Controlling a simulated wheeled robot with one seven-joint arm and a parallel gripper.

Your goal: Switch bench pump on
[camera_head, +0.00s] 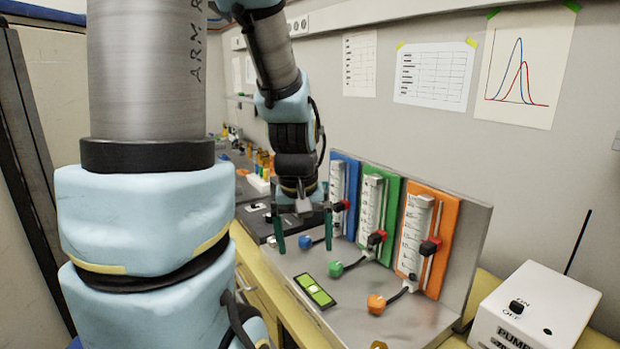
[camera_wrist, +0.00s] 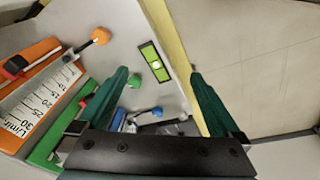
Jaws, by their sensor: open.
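The bench pump (camera_head: 533,311) is a white box labelled PUMP at the lower right of the head view, with a thin black antenna. Its black switch (camera_head: 517,307) sits on the top face between the printed words ON and OFF. Which way the switch is tilted is too small to tell. My gripper (camera_head: 304,233) is open and empty, pointing down above the metal panel's left part, well to the left of the pump. The wrist view shows its two green fingers (camera_wrist: 158,80) spread apart. The pump does not show in the wrist view.
A metal stand (camera_head: 474,241) holds blue, green and orange flow meters with sliders and matching knobs. A green spirit level (camera_head: 314,291) lies on its base and shows in the wrist view (camera_wrist: 155,62). The orange meter (camera_head: 443,236) stands between my gripper and the pump. Bottles stand farther back.

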